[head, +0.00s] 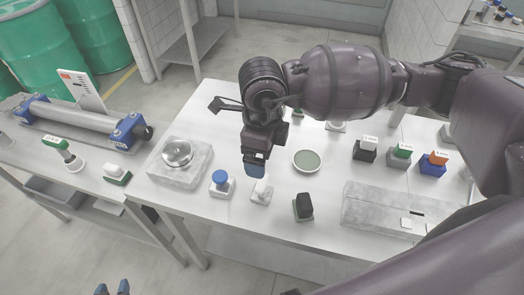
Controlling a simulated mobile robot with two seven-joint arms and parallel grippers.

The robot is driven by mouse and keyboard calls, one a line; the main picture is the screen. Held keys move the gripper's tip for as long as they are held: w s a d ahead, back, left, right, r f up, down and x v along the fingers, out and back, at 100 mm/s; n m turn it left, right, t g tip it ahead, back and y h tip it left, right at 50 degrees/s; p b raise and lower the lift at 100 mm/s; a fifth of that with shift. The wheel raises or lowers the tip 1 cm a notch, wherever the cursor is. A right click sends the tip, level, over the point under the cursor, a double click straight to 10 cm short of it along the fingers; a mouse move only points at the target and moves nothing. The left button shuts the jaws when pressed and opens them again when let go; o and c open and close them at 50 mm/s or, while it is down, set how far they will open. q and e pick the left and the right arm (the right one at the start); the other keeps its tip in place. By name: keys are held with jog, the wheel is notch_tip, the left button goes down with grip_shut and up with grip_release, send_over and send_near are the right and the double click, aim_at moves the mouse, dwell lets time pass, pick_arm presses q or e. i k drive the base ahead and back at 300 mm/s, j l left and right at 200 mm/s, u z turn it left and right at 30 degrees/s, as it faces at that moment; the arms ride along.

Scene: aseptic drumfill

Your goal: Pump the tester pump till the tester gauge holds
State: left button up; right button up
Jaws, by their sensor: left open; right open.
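A round glass-topped dial (177,152) sits on a pale square block at the left of the white table; it may be the tester gauge, but I cannot read it. Next to it stands a small white unit with a blue knob (220,178), and then a small white unit (261,192). I cannot tell which is the tester pump. My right gripper (255,170) points down just above and behind the small white unit, seen edge-on, with nothing visible in it.
White, green and orange topped blocks (402,153) stand at the right. A blue-ended cylinder (85,120) and a green-topped handle (58,144) occupy the left bench.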

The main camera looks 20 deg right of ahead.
aim_at(221, 176)
jog(key=k, duration=1)
